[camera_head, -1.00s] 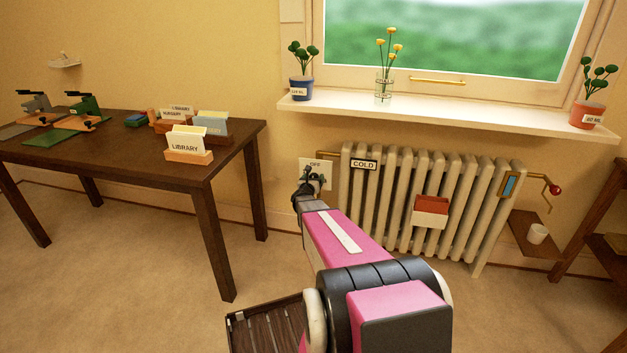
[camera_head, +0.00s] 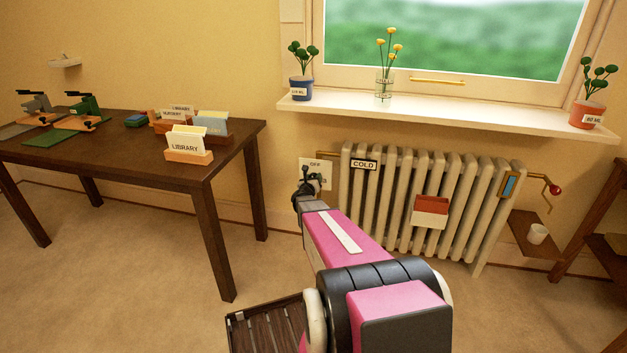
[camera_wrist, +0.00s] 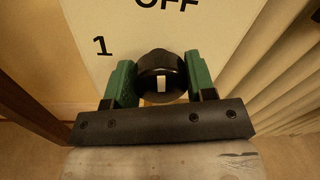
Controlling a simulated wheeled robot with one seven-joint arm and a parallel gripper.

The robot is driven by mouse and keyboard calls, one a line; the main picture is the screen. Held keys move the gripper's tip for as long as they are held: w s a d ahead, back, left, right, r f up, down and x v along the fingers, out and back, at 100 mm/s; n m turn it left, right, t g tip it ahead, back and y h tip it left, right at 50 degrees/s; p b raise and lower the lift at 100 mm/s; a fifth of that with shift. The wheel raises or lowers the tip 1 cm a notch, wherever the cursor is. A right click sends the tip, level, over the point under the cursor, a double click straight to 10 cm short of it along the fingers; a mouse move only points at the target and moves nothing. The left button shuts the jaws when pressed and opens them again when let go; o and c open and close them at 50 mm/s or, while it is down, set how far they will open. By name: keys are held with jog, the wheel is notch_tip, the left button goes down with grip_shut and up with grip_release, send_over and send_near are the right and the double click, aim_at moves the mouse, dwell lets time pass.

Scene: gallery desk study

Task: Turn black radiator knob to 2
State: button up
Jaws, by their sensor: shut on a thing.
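The black radiator knob (camera_wrist: 161,78) is in the middle of the wrist view, on a pale dial plate (camera_wrist: 190,30). The plate shows "OFF" at the top and "1" at the upper left; no "2" is visible. A white mark on the knob points toward the bottom of the wrist view. My gripper (camera_wrist: 160,85) has its two green fingers shut on the knob, one on each side. In the head view my gripper (camera_head: 310,184) is at the plate (camera_head: 325,170), left of the radiator, and mostly hides the knob.
The ribbed radiator (camera_head: 400,200) with a "COLD" sign (camera_head: 364,164) stands just right of the plate. A dark wooden desk (camera_head: 130,160) is on the left. The windowsill (camera_head: 450,115) with potted plants juts out above. Open floor lies between desk and radiator.

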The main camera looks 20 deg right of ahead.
jog(key=n, duration=0.4)
jog(key=shift+n, duration=0.3)
jog(key=n, duration=0.3)
jog(key=shift+s+n+t, duration=0.1)
jog(key=shift+n+t, duration=0.2)
jog(key=shift+n, duration=0.1)
jog(key=n, duration=0.4)
jog(key=shift+n, duration=0.3)
jog(key=n, duration=0.7)
jog(key=n+y, duration=0.1)
jog(key=n, duration=0.3)
jog(key=shift+n+t, duration=0.3)
jog(key=shift+t, duration=0.1)
jog(key=n, duration=0.6)
jog(key=shift+n, duration=0.3)
jog(key=o, duration=0.9)
